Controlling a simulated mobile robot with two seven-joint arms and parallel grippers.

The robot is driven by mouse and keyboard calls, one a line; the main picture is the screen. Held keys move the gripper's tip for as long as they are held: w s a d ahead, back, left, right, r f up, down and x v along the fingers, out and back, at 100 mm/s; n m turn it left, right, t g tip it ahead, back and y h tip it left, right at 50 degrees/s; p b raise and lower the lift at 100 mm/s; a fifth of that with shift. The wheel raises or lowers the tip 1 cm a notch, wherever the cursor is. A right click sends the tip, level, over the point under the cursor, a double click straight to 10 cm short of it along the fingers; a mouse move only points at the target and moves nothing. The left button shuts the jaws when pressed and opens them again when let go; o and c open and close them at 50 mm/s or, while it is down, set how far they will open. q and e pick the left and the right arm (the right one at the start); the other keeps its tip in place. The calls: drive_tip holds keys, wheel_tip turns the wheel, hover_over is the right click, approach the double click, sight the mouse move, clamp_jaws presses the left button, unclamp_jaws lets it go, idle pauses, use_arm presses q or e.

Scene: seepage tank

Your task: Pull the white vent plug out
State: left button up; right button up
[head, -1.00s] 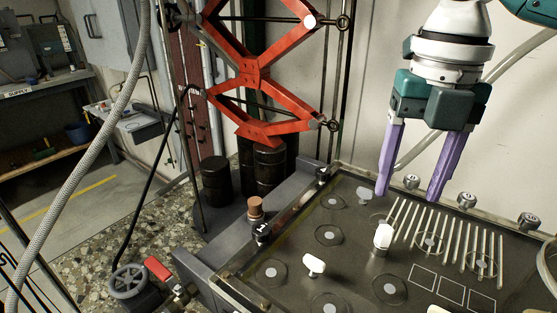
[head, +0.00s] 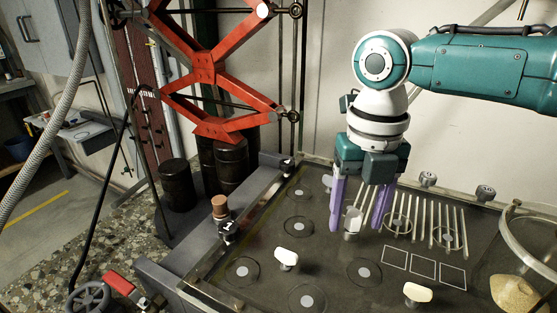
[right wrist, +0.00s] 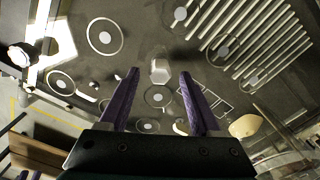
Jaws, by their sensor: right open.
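A small white block-shaped plug (head: 353,222) stands on the dark top of the tank (head: 322,262). It appears to be the vent plug. My right gripper (head: 356,229) points down over it, open, with one purple finger on each side in the head view. In the right wrist view the plug (right wrist: 159,71) shows between the fingertips of the open gripper (right wrist: 159,75). Nothing is held. I cannot tell whether the fingertips reach down around the plug or touch it. My left gripper is not in view.
A white T-shaped handle (head: 286,258) and a cream knob (head: 418,293) stand nearer the front. Thin pale bars (head: 440,228) lie right of the gripper. A clear round rim (head: 507,225) is at the right, and a brown-topped post (head: 220,208) stands at the left edge.

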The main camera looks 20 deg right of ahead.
clamp_jaws()
drive_tip(key=c, duration=0.7)
unclamp_jaws()
clamp_jaws()
idle(0.9)
drive_tip(key=shift+r, duration=0.25)
idle(0.5)
